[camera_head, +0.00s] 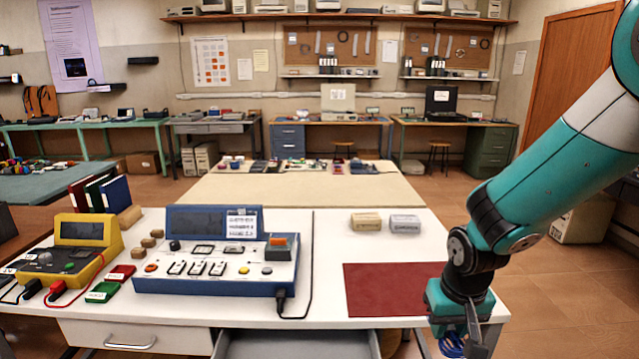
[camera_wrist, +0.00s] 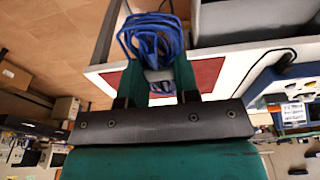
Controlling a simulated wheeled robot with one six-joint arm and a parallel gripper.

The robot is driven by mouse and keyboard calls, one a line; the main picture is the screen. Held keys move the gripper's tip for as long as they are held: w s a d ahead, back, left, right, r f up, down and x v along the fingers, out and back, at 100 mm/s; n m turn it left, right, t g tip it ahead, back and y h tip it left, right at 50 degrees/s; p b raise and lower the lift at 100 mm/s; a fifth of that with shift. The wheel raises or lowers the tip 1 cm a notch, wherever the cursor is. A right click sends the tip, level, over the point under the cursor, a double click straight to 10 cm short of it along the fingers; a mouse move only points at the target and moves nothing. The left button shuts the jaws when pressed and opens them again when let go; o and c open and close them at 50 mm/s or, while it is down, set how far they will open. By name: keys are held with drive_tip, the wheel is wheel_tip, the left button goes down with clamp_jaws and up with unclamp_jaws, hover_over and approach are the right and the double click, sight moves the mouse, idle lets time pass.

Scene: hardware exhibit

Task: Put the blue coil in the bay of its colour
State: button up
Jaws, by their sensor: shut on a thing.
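The blue coil (camera_wrist: 152,38), a bundle of looped blue cable, is between the fingers of my gripper (camera_wrist: 158,80) in the wrist view. My gripper is shut on it. In the head view my gripper (camera_head: 466,335) hangs at the front right corner of the white table, low beside its edge, with the coil (camera_head: 452,346) partly showing at the bottom of the picture. A grey drawer (camera_head: 300,344) stands open under the table's front edge; it also shows in the wrist view (camera_wrist: 240,18). Its inside is mostly cut off, and I see no coloured bays.
A dark red mat (camera_head: 392,289) lies bare on the white table (camera_head: 335,235). A blue and white console (camera_head: 215,270) with a black cable stands left of it, and a yellow meter (camera_head: 75,250) further left. Two small blocks (camera_head: 385,223) sit behind the mat.

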drive_tip(key=s+d+f, duration=0.1)
drive_tip(key=d+f, duration=0.2)
drive_tip(key=f, duration=0.4)
drive_tip(key=s+d+f, duration=0.2)
drive_tip(key=d+f, duration=0.2)
drive_tip(key=f, duration=0.3)
drive_tip(key=shift+d, duration=0.2)
drive_tip(key=shift+s+a, duration=0.1)
drive_tip(key=shift+s, duration=0.1)
